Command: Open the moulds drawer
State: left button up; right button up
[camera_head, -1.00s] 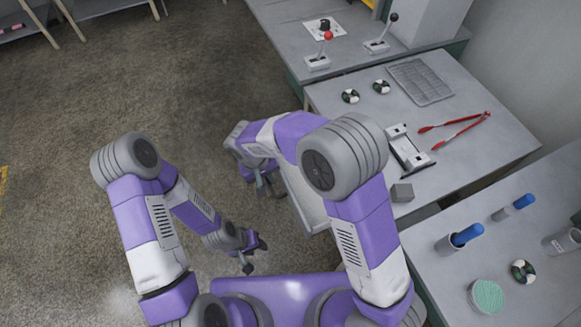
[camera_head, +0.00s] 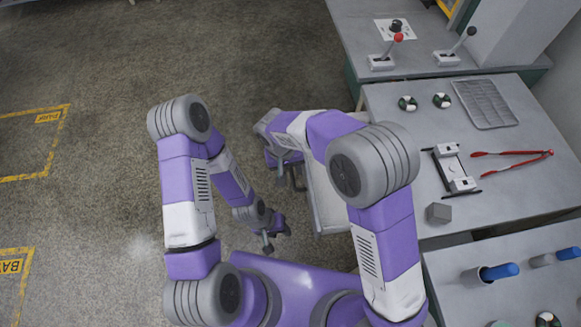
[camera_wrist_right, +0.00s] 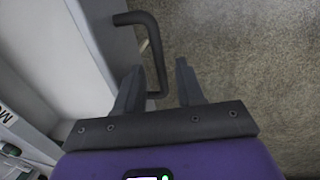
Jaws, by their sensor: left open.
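A pale grey drawer (camera_head: 328,197) stands pulled out from the bench on the right in the head view. In the right wrist view its front panel (camera_wrist_right: 108,40) carries a dark bar handle (camera_wrist_right: 155,48). A partly cut-off label starting "MO" (camera_wrist_right: 7,115) shows at the lower left there. My right gripper (camera_wrist_right: 158,80) is open, with the handle's bar between its fingers and a visible gap at the right finger. In the head view my right gripper (camera_head: 288,168) is beside the drawer front, partly hidden by its arm. My left gripper (camera_head: 275,238) is open and empty over the floor.
Red (camera_head: 386,52) and black (camera_head: 456,48) levers stand behind. Open floor (camera_head: 90,120) lies at left.

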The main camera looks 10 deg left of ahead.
notch_tip(320, 180, up, 8)
jog(key=a+p, duration=0.1)
jog(key=p, duration=0.1)
jog(key=shift+s+a+f, duration=0.15)
jog(key=shift+s+f, duration=0.1)
dwell(0.6)
